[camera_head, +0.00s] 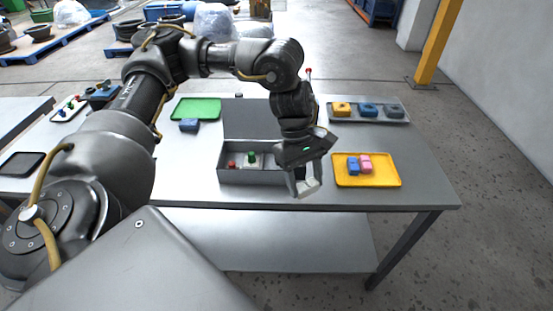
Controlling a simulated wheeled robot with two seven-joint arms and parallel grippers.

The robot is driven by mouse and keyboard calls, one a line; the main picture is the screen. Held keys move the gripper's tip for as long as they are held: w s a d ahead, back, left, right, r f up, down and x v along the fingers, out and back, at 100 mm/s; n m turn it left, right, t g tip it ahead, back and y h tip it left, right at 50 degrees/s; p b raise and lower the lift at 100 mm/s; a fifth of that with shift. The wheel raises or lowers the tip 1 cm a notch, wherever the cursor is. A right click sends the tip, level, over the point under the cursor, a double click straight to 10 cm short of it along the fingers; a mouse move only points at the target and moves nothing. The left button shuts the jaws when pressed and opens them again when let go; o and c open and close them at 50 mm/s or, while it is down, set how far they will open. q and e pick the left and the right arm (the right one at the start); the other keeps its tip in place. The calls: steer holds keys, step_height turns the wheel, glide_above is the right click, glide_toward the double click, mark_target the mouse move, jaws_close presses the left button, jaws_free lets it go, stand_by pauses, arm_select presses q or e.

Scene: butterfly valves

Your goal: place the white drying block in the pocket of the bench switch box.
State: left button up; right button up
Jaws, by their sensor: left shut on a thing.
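The bench switch box (230,176) is a grey open box near the front edge of the bench. Inside it I see a red part (232,164) and a green knob (251,156) on a pale base; a dark panel stands or lies behind it. My left gripper (304,178) points down at the box's right end and is shut on the white drying block (309,188). The block hangs just right of the box in the picture, over the bench's front edge. My gripper and wrist hide the box's right part, so its pocket is not clear to see. My right gripper is out of view.
On the bench (420,185) a yellow tray (382,180) with blue and pink blocks lies to the right. Behind it is a grey tray (384,120) with several parts. A green tray (197,106) and a blue block (189,126) are at left. The bench's right end is clear.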

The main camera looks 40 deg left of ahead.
arm_select(q)
steer(key=s+a+r+n+t, duration=0.2)
steer(key=a+r+n+t, duration=0.3)
steer(key=n, duration=0.5)
steer(key=n+b, duration=0.2)
glide_above(272, 167)
steer(key=shift+g+y, duration=0.3)
steer(key=f, duration=0.9)
steer(key=shift+s+d+f, duration=0.2)
steer(key=shift+f, duration=0.15)
steer(key=shift+a+f, duration=0.1)
steer(key=shift+f, duration=0.05)
steer(key=shift+w+f, duration=0.1)
steer(key=shift+f, duration=0.05)
steer(key=f, duration=0.3)
steer(key=shift+w+a+f+b, duration=0.15)
steer(key=shift+a+b, duration=0.05)
steer(key=shift+b, duration=0.15)
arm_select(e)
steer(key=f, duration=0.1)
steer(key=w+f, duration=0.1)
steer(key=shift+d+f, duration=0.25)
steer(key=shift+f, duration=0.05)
